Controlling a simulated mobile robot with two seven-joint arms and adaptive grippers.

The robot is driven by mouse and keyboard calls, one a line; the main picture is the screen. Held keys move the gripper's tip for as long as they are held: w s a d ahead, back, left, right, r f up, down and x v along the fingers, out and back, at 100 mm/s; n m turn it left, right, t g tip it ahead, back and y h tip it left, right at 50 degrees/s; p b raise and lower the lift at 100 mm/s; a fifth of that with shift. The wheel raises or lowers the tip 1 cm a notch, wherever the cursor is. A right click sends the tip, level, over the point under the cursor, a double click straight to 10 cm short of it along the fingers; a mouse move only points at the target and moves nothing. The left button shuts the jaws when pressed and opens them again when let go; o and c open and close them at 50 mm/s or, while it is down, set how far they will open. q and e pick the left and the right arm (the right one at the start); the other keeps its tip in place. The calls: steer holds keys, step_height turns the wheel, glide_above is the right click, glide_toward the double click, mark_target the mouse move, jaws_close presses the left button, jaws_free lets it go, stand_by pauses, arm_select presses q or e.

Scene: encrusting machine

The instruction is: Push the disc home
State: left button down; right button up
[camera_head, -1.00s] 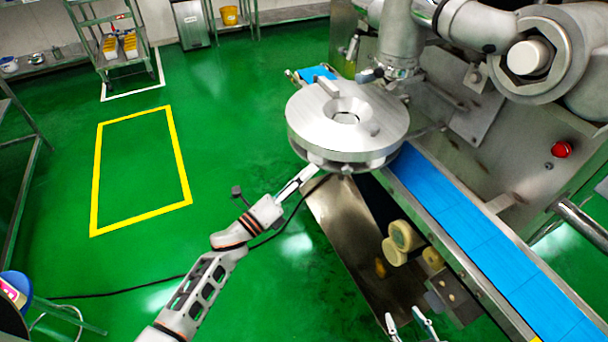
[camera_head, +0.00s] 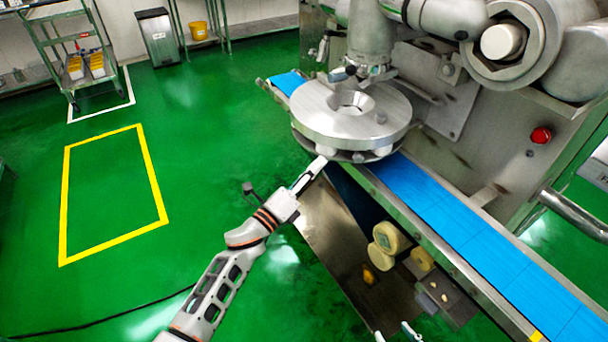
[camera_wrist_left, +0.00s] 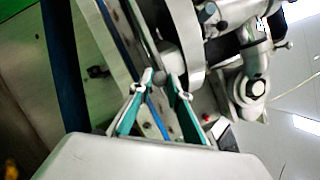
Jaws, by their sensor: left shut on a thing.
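My left gripper (camera_head: 319,163) is at the disc's near lower edge, shut on a small part there. In the left wrist view its two fingers (camera_wrist_left: 161,80) stand a little apart at the disc's rim (camera_wrist_left: 186,45); the gripped part is hard to make out. My right gripper (camera_head: 394,333) shows only two separated fingertips at the bottom edge, empty.
The blue conveyor belt (camera_head: 470,235) runs toward the lower right. Round cream-coloured parts (camera_head: 390,237) sit on the machine's near side. A red button (camera_head: 541,135) is on the machine's front. The green floor at left is open, with a trolley (camera_head: 85,60) far back.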

arm_select(q)
steer(key=c, duration=1.9)
jaws_free()
steer(key=shift+s+a, duration=0.1)
steer(key=v, duration=1.1)
steer(key=shift+s+a+f, duration=0.1)
steer(key=shift+s+a, duration=0.15)
